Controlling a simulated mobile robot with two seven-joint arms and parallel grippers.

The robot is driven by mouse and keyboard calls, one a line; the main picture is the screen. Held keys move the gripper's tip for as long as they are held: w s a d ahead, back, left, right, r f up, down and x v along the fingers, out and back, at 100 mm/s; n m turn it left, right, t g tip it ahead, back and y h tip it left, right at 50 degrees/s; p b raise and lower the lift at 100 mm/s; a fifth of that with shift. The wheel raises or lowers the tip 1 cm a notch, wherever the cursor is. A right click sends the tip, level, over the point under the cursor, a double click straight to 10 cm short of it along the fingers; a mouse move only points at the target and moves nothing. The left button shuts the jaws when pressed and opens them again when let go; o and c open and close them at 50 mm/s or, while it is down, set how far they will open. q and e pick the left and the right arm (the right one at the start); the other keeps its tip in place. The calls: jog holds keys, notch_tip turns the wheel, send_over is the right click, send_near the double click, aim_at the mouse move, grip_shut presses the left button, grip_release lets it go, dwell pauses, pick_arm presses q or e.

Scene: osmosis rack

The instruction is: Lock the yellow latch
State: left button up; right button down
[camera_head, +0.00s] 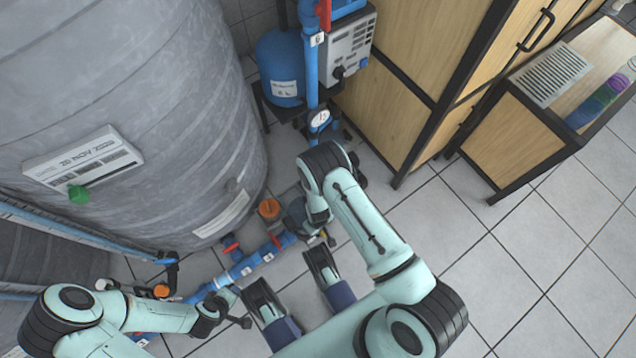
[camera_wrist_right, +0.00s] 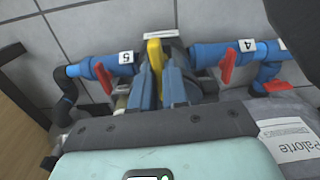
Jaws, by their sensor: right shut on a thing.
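The yellow latch (camera_wrist_right: 154,55) shows in the right wrist view as a thin upright piece on the blue pipe line, between the pipe parts labelled 5 and 4. My right gripper (camera_wrist_right: 158,82) is shut on it, with a blue-grey finger on each side; the fingers cover its lower part. In the head view my right arm hides this gripper and I cannot make out the latch. My left gripper (camera_head: 238,308) is at the lower left of the head view, apart from the latch; its jaw opening is unclear.
Red valve handles (camera_wrist_right: 227,66) flank the latch on the blue pipe (camera_wrist_right: 198,55). A large grey tank (camera_head: 130,110) stands at the left. A blue vessel (camera_head: 280,62) and wooden cabinet (camera_head: 385,110) stand behind. The tiled floor (camera_head: 530,260) at the right is clear.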

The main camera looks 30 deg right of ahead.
jog(key=shift+m, duration=0.4)
jog(key=c, duration=1.1)
grip_release()
jog(key=shift+c, duration=0.2)
notch_tip(320, 180, up, 5)
jog(key=shift+f+p, duration=0.1)
jog(key=shift+p, duration=0.8)
pick_arm(q)
jog(key=s+d+r+h+p, duration=0.1)
jog(key=s+d+r+p, duration=0.1)
jog(key=r, duration=0.3)
jog(key=shift+s+d+r+m+g, duration=0.3)
jog(key=shift+d+g, duration=0.1)
jog(key=shift+d, duration=0.1)
pick_arm(e)
notch_tip(320, 180, up, 9)
jog(key=shift+f, duration=0.2)
